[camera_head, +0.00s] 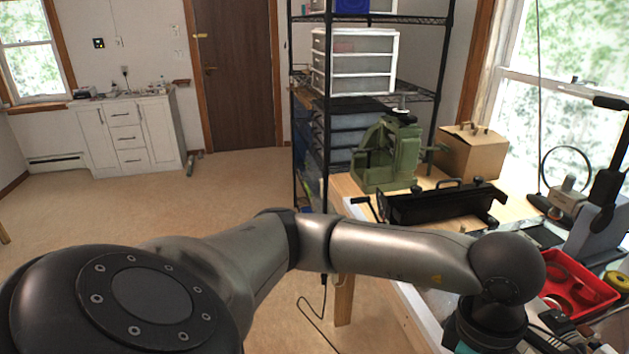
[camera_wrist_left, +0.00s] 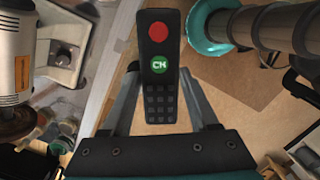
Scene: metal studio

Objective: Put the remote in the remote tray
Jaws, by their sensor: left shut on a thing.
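The remote (camera_wrist_left: 158,85) is black with a red round button, a green "CH" button and several dark keys. It shows in the left wrist view, between the two fingers of my left gripper (camera_wrist_left: 160,76), which is shut on it. In the head view my left arm reaches over the bench at the bottom right; its fingers and the remote are out of that view. A red tray (camera_head: 595,285) lies on the bench beside the wrist; I cannot tell whether it is the remote tray. My right gripper is not in view.
A yellow tape-like roll (camera_head: 618,282) lies right of the red tray. The floor (camera_head: 235,185) at the left is largely clear.

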